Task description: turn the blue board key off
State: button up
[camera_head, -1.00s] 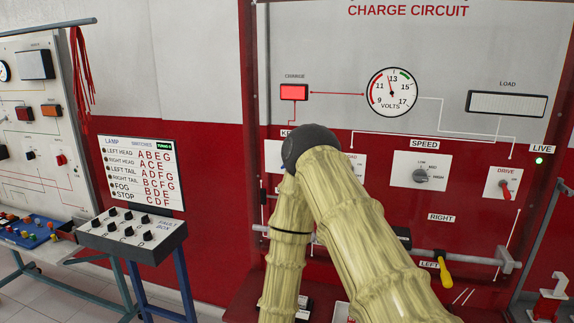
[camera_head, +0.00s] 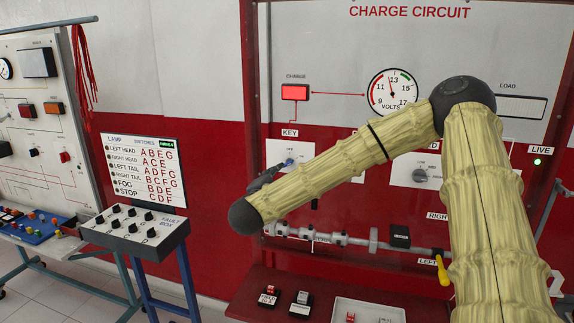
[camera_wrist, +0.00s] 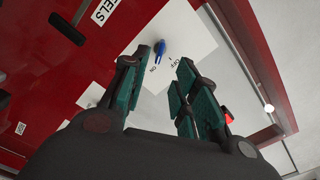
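The blue board key (camera_head: 290,162) sits on a white plate under the KEY label (camera_head: 290,132) at the left of the red board. In the wrist view the blue key (camera_wrist: 159,50) is ahead of the fingertips, with its lower end by the ON mark and OFF to the right. My gripper (camera_wrist: 164,66) is open and empty, with the key just beyond the gap and apart from the fingers. In the head view my gripper (camera_head: 264,179) is at the plate's left edge, partly hidden by my wrist.
A horizontal shaft (camera_head: 345,239) runs below the plate, with a yellow-handled lever (camera_head: 443,270) at right. A fault box (camera_head: 135,228) stands left of the board.

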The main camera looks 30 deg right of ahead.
aim_at(286, 166)
jog(key=p+x, duration=0.3)
jog(key=x, duration=0.7)
jog(key=shift+a+f, duration=0.1)
grip_shut()
